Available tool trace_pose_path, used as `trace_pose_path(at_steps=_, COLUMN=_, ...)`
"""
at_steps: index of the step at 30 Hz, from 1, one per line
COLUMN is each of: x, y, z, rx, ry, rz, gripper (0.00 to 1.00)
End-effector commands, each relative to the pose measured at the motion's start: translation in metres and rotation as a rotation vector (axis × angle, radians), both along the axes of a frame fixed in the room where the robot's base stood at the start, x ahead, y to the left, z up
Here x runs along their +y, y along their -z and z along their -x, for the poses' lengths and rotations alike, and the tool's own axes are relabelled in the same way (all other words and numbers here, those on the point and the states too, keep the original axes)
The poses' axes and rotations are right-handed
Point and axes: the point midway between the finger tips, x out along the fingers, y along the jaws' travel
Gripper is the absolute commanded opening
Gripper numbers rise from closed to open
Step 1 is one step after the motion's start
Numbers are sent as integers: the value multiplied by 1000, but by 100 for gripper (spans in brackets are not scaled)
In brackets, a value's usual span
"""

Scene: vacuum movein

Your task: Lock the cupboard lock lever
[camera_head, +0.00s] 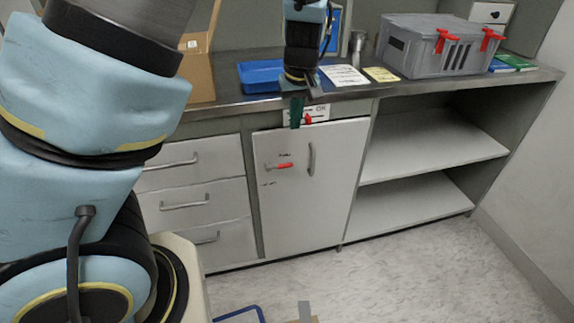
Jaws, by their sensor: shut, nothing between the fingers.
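The white cupboard door (283,215) is below the counter, flat in its frame. A red lever (280,166) lies about level on the door, left of its upright grey handle (311,158). Small dark markings are above and below that lever. My gripper (296,112) points down at the counter's front edge, just left of that red piece and above the red lever. It is shut and empty. Whether it touches the red piece cannot be told.
Drawers (190,190) are left of the door, open shelves (430,150) right. On the counter (235,104) are a blue tray (258,77), papers (344,76), a grey crate (425,50) with red clips, and a cardboard box (198,70). The floor (400,265) before the shelves is clear.

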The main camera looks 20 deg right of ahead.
Motion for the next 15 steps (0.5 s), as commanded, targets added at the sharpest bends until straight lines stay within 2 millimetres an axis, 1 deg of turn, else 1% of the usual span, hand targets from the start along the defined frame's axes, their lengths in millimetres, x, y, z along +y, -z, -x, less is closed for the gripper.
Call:
trace_pose_path(at_steps=1, x=0, y=12, z=0, rx=-2, ry=3, rz=5, gripper=0)
trace_pose_path(at_steps=10, x=13, y=4, z=1, rx=3, ry=-5, rz=1, gripper=0)
trace_pose_path(at_steps=15, x=18, y=0, z=1, rx=6, ry=-10, rz=-2, gripper=0)
